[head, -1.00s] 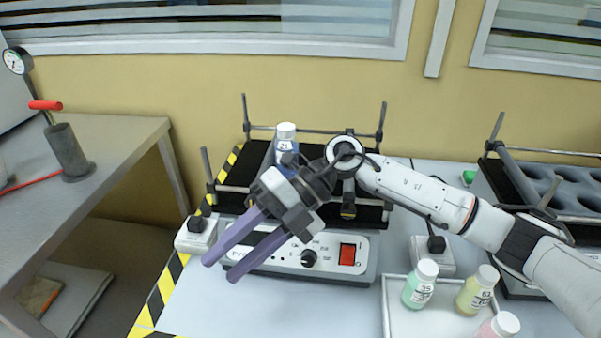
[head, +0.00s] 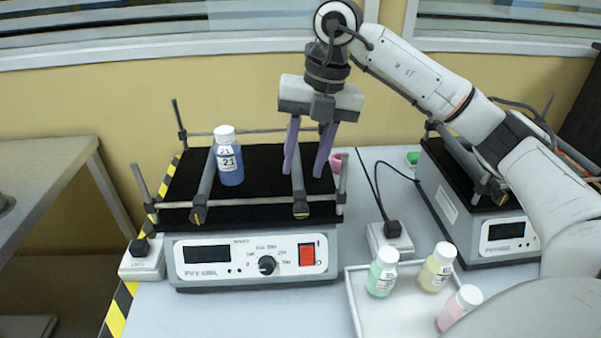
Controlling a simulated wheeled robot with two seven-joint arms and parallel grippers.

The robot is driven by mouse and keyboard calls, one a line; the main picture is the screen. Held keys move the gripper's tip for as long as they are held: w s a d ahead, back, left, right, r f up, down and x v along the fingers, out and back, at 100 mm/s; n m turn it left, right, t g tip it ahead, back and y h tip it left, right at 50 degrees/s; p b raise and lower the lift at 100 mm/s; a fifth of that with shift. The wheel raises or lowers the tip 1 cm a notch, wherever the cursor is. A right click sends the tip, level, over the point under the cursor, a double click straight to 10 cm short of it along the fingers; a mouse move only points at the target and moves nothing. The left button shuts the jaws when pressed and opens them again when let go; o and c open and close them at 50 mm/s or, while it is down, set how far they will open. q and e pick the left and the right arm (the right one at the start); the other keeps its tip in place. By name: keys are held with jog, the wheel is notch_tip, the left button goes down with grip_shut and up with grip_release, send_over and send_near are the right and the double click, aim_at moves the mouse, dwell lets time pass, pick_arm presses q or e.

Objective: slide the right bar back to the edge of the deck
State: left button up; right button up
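The black deck (head: 258,160) is the top of a shaker with a control panel (head: 250,258). The right bar (head: 299,190) runs front to back across it, right of the middle, with a knob at its front end. The left bar (head: 205,182) lies parallel, next to a blue bottle (head: 230,165) with a white cap that stands upright between the bars. My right gripper (head: 304,173) points down over the deck, open, its two purple fingers on either side of the right bar. I cannot tell whether they touch it. My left gripper is not in view.
A white tray (head: 357,310) with green (head: 382,272), yellow (head: 436,268) and pink (head: 460,307) bottles stands at front right. A second shaker (head: 466,215) is behind my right arm. Rails and upright posts border the deck. A small pink object (head: 337,162) shows behind the right finger.

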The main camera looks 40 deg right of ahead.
aim_at(299, 180)
jog(key=shift+w+a+f, duration=0.1)
jog(key=shift+a+f, duration=0.05)
jog(key=shift+f, duration=0.65)
jog(key=shift+w+a+f, duration=0.1)
jog(key=shift+a+f, duration=0.05)
jog(key=shift+f, duration=0.6)
jog(key=shift+c, duration=0.5)
grip_shut()
jog(key=shift+r, duration=0.1)
